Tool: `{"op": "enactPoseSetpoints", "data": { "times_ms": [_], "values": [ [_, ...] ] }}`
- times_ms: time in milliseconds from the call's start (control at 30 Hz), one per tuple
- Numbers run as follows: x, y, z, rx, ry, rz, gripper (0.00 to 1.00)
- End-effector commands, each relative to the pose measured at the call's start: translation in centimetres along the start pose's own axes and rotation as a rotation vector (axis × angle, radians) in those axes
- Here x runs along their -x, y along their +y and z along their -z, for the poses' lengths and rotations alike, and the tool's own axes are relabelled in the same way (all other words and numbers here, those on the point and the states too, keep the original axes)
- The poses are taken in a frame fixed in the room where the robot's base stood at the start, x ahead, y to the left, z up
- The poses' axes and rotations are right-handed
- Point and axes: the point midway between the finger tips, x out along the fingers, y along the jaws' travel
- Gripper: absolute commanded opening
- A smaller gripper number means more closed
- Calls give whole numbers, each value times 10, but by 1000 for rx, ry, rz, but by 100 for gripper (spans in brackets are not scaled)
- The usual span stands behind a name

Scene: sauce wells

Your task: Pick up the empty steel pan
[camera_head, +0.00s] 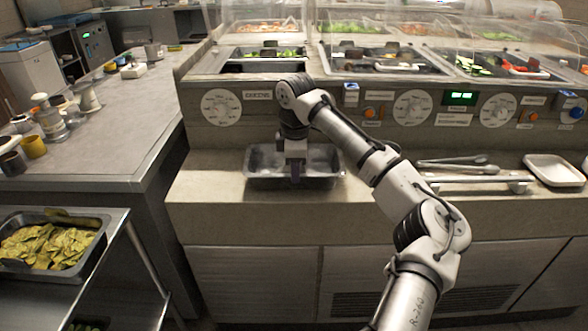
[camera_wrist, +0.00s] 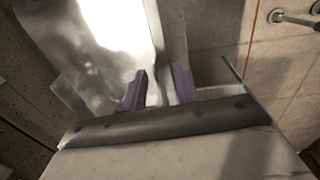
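The empty steel pan (camera_head: 325,166) sits on the front ledge of the counter, upright, with nothing seen inside. My gripper (camera_head: 295,176) points down at the pan's near side, and one finger shows in front of its near wall. In the wrist view the two purple fingers of my gripper (camera_wrist: 160,88) stand apart, with the shiny steel of the pan (camera_wrist: 115,25) on the left and behind them. They appear to straddle the pan's near rim, but I cannot tell if either finger touches it. My wrist hides part of the pan.
Tongs (camera_head: 455,163) and a white tray (camera_head: 553,170) lie on the ledge (camera_head: 215,190) to the right. Food wells with clear covers (camera_head: 385,60) stand behind, above a panel of dials (camera_head: 222,106). A pan of yellow-green leaves (camera_head: 45,245) stands at lower left.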

Motion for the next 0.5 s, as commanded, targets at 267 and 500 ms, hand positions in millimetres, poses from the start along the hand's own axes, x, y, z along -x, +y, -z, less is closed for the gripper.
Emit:
{"op": "enactPoseSetpoints", "data": {
  "times_ms": [267, 500],
  "values": [
    [-38, 0, 0, 0, 0, 0, 30],
    [-41, 0, 0, 0, 0, 0, 30]
  ]
}}
